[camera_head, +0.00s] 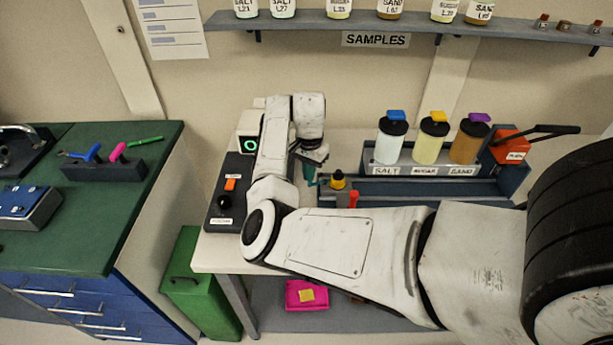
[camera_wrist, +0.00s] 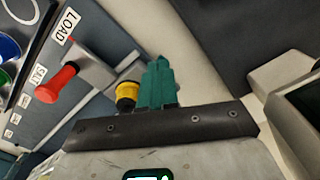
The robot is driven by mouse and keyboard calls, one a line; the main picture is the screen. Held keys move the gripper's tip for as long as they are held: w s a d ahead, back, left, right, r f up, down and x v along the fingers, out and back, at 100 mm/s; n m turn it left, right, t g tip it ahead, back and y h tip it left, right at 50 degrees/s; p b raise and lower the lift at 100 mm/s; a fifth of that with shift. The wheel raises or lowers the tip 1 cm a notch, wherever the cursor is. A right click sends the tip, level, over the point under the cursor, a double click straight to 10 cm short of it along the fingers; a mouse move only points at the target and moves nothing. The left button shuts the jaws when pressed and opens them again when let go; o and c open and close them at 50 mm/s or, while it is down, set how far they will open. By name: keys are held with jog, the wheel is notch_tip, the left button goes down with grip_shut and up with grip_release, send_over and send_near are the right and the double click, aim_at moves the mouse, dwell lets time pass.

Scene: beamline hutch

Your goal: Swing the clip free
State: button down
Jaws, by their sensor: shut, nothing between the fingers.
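No part in either view is clearly marked as the clip, so I cannot tell which it is. My gripper (camera_head: 309,174) has teal fingers pointing down over the bench, partly hidden by my own arm in the head view. In the wrist view my gripper (camera_wrist: 158,75) is shut and empty. A yellow and black knob (camera_wrist: 126,93) is just left of the fingers; whether they touch is unclear. It also shows in the head view (camera_head: 338,181). A red-handled lever (camera_wrist: 55,84) is farther left, beside a LOAD label (camera_wrist: 66,24); its red handle (camera_head: 353,199) also shows from the head.
A rack (camera_head: 425,186) holds labelled salt, sugar and sand jars behind my arm. A dark control panel (camera_head: 232,190) with an orange switch lies left of my gripper. A green bench (camera_head: 40,240) stands left. A shelf (camera_head: 400,27) of samples runs above.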

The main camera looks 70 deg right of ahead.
jog(key=shift+s, duration=0.1)
dwell(0.3)
jog(key=shift+s+a+p, duration=0.45)
jog(key=shift+s+p, duration=0.05)
jog(key=shift+p, duration=0.15)
jog(key=shift+s, duration=0.15)
jog(key=shift+s+a, duration=0.25)
jog(key=shift+s, duration=0.25)
jog(key=shift+s, duration=0.15)
jog(key=shift+s, duration=0.55)
jog(key=shift+s, duration=0.15)
